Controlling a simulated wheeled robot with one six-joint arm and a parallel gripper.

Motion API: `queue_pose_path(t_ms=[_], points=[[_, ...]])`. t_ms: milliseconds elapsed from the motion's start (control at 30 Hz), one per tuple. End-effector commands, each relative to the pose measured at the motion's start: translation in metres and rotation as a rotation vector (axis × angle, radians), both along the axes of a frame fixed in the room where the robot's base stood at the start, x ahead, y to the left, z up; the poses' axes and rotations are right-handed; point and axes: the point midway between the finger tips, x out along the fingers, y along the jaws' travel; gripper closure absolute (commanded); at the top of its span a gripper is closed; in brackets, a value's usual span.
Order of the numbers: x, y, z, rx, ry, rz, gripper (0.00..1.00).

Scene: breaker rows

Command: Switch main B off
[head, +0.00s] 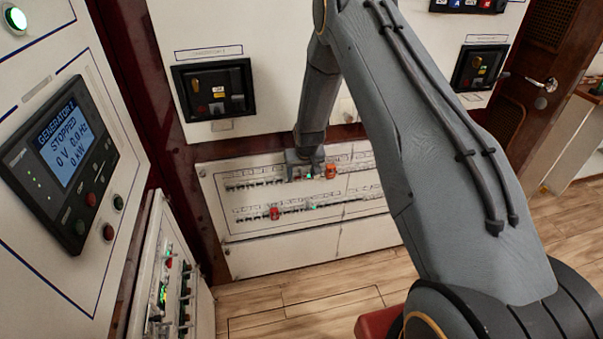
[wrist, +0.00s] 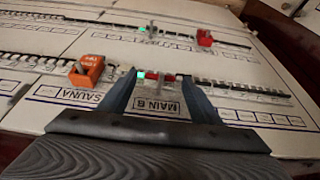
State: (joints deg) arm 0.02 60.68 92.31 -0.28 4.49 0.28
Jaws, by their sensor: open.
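The panel label reading MAIN B (wrist: 156,106) appears upside down between my fingers in the wrist view. Just beyond it is the main B breaker (wrist: 160,77), with a green spot and a red spot on it; its lever position is unclear. My gripper (wrist: 158,80) is open, with one fingertip on each side of this breaker; I cannot tell whether they touch it. In the head view my gripper (head: 305,158) is at the upper breaker row, and partly hides the breaker there.
The other row has a red block (wrist: 205,37) and a green light (wrist: 148,29). A generator display (head: 62,148) reads STOPPED. Wooden floor (head: 300,295) lies clear before the panel.

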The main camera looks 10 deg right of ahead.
Motion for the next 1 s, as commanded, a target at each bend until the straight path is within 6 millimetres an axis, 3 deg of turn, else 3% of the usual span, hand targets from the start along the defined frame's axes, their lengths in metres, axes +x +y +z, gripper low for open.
queue_pose_path(t_ms=[233, 500, 1000], points=[[0.0001, 0.0, -0.0008, 0.0, 0.0, 0.0, 0.42], [0.0, 0.0, -0.0006, 0.0, 0.0, 0.0, 0.83], [-0.0077, 0.0002, -0.0078, 0.001, -0.133, 0.0, 0.83]])
